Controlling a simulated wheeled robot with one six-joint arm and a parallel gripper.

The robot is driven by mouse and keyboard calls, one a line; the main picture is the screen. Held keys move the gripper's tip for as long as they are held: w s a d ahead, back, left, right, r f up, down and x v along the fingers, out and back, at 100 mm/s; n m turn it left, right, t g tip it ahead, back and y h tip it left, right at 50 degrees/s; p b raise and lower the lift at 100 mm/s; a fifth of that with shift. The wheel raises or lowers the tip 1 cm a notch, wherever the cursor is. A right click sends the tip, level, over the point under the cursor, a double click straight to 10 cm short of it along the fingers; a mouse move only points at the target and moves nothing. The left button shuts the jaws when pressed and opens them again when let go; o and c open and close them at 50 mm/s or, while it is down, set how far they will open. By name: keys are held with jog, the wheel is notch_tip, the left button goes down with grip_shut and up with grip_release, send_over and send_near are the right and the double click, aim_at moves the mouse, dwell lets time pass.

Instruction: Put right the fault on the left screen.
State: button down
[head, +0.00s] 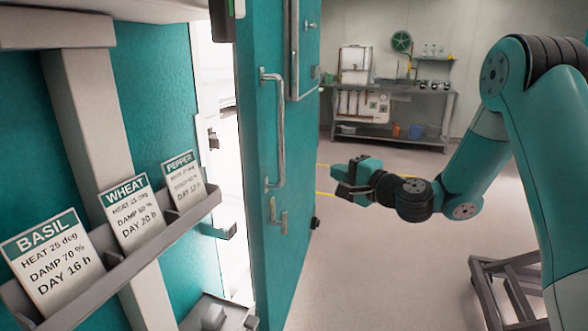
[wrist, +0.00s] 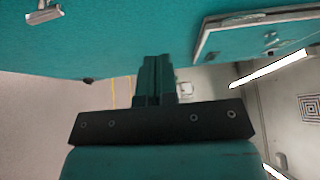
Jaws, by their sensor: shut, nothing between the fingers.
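No lit screen face shows in either view, so the left screen's fault cannot be read. A teal chamber door (head: 262,230) stands open at the centre of the head view, with a long upright handle (head: 274,130) and a small latch lever (head: 278,213). Bright light shows from the chamber behind it. My gripper (head: 342,181) is to the right of the door, apart from the handle, shut and empty. In the wrist view its closed fingers (wrist: 155,75) point toward the teal door face (wrist: 120,35). Three cards stand at left: BASIL (head: 52,262), WHEAT (head: 131,212) and PEPPER (head: 184,181).
The cards sit in a grey rack (head: 150,250) on the left wall. A metal bench (head: 390,120) with equipment stands at the back. A low metal frame (head: 500,285) is at the lower right. The floor between door and frame is clear.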

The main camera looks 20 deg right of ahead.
jog(key=w+a+p, duration=0.5)
jog(key=w+a, duration=0.3)
jog(key=w, duration=0.1)
jog(key=shift+w, duration=0.15)
jog(key=shift+a+r, duration=0.1)
